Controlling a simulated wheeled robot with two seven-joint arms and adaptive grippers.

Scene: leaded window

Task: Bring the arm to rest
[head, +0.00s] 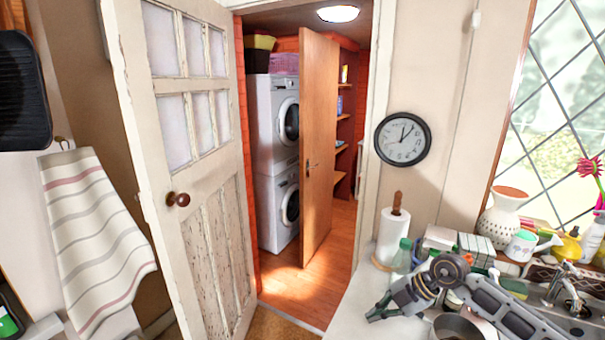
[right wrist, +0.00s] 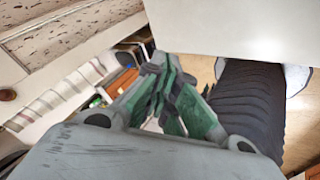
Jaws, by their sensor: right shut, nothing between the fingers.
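My right arm (head: 500,305) comes in from the lower right over the counter. My right gripper (head: 374,312) is shut and empty, at the left edge of the white counter (head: 345,300). In the right wrist view the gripper's fingers (right wrist: 170,105) are together with nothing between them, close to a pale flat surface, and the floor shows below. My left gripper is not in the head view.
A paper towel roll (head: 392,238) stands on the counter behind my right gripper. A green-capped bottle (head: 402,257), a metal pot (head: 458,328) and several sink items crowd the right side. A paned door (head: 190,150) stands open at left. The floor between is clear.

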